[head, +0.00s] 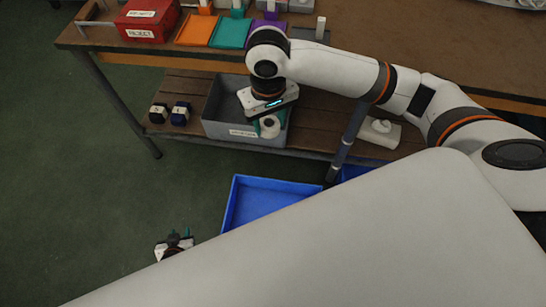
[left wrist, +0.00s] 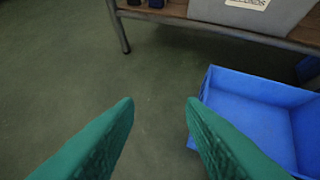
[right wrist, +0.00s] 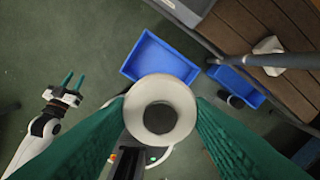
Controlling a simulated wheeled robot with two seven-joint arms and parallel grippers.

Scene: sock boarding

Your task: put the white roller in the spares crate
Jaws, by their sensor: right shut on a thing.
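The white roller (right wrist: 160,112) is gripped between the green fingertips of my right gripper (right wrist: 160,118), its round end with a dark centre facing the right wrist camera. In the head view the roller (head: 270,128) is below my right gripper (head: 267,126), overlapping the front of a grey crate (head: 222,130); the exact depth is unclear. That crate's label seems to end in "CONDS" in the left wrist view (left wrist: 248,3). I can read no "spares" label. My left gripper (head: 174,239) is open and empty, low over the floor at lower left.
Two dark blocks (head: 169,114) and a white piece (head: 380,127) are on the shelf. A table leg (head: 347,138) stands between the crates.

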